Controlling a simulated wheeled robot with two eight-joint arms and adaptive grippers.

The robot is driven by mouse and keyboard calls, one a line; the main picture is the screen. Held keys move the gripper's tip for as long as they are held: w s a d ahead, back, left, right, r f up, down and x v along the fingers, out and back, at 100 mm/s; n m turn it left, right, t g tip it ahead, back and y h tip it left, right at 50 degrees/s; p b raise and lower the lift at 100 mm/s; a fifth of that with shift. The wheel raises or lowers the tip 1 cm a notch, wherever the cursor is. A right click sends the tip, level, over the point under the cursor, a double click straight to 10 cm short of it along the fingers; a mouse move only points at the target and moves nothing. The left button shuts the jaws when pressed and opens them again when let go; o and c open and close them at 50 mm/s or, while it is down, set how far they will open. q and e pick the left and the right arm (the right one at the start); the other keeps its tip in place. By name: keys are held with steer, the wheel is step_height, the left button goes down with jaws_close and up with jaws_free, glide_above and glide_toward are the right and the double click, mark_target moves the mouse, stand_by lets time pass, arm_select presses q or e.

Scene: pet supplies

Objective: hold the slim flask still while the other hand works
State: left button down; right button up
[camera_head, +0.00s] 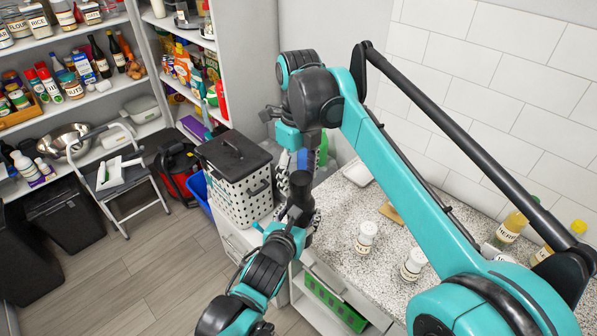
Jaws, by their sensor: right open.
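My right gripper (303,212) is open, beyond the near left edge of the speckled counter and in front of the white perforated basket. It is dark and partly covered by arm links, so its fingertips are hard to make out. I cannot pick out the slim flask for certain. A green and blue upright shape (322,150) shows partly behind my arm at the back of the counter; I cannot tell what it is. My left gripper cannot be made out.
The speckled counter (345,260) holds two white-capped jars (366,237) (413,264) and yellow-capped bottles (511,228) at the right. A basket with a black lid (235,155) stands left of it. A step stool (120,175) and stocked shelves are farther left. Open floor lies between.

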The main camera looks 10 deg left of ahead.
steer(key=c, duration=1.2)
steer(key=n, duration=0.6)
steer(key=shift+s+a, duration=0.1)
steer(key=shift+s, duration=0.15)
steer(key=n, duration=0.4)
steer(key=shift+s+n, duration=0.1)
steer(key=shift+n, duration=0.2)
steer(key=n, duration=0.7)
steer(key=shift+s+d+r, duration=0.1)
steer(key=shift+s+d, duration=0.1)
steer(key=n, duration=0.4)
steer(key=shift+d+n, duration=0.15)
steer(key=shift+n, duration=0.25)
steer(key=n, duration=0.4)
steer(key=shift+d+n, duration=0.2)
steer(key=shift+n, duration=0.2)
steer(key=n, duration=0.4)
steer(key=shift+w+d, duration=0.1)
steer(key=n, duration=0.5)
steer(key=shift+w+d, duration=0.1)
steer(key=n, duration=0.7)
steer(key=shift+w, duration=0.25)
steer(key=n, duration=0.4)
steer(key=shift+w+n, duration=0.15)
steer(key=shift+n, duration=0.25)
steer(key=n, duration=0.6)
steer(key=shift+w+a, duration=0.15)
steer(key=shift+a, duration=0.05)
